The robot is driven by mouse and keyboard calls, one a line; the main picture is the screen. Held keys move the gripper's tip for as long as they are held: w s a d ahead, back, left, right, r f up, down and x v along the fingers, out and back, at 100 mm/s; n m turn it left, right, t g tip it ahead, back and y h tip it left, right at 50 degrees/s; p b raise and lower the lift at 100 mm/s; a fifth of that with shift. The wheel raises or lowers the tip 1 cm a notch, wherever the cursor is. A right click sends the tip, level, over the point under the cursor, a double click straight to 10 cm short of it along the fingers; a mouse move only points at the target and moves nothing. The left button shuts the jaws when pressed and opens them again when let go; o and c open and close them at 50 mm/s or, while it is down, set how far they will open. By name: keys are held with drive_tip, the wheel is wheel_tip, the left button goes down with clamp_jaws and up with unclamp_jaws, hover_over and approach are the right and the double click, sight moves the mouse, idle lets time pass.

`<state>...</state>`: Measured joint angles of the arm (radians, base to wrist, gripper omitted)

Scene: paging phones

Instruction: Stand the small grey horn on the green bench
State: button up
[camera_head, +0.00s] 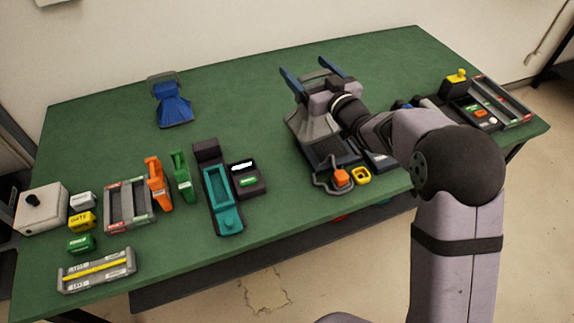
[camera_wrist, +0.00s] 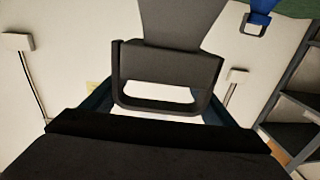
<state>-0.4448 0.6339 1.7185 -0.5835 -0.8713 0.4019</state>
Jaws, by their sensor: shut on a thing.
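The small grey horn (camera_head: 311,127) shows in the head view at the bench's middle right, its flared end toward the front. My gripper (camera_head: 310,74) is shut on the dark bracket at the horn's narrow end, with blue fingers on either side. In the wrist view the grey horn (camera_wrist: 182,18) and its black bracket (camera_wrist: 165,62) are between my fingers. My arm hides part of the horn's right side. I cannot tell whether its flared rim touches the bench. The green bench (camera_head: 245,105) spreads beneath.
A blue horn (camera_head: 172,105) stands at the back left. A dark handset unit (camera_head: 330,152) with orange and yellow pieces is just in front of the grey horn. Several phones and boxes line the front left and far right. The bench between the two horns is clear.

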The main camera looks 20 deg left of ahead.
drive_tip(key=s+a+r+n+g+y+b, duration=0.1)
drive_tip(key=s+a+r+n+g+b, duration=0.2)
drive_tip(key=s+a, duration=0.6)
drive_tip(key=d+f+m+t+h, duration=0.1)
drive_tip(key=d+f+m+t, duration=0.1)
drive_tip(key=f, duration=0.5)
drive_tip(key=d+f+m+t+h, duration=0.1)
drive_tip(key=d+f+m+t, duration=0.1)
drive_tip(key=f, duration=0.5)
drive_tip(key=shift+d+f+b, duration=0.15)
drive_tip(key=shift+d+b, duration=0.15)
drive_tip(key=shift+d, duration=0.15)
drive_tip(key=shift+f, duration=0.1)
idle(0.3)
drive_tip(key=o, duration=1.8)
drive_tip(key=shift+f, duration=0.1)
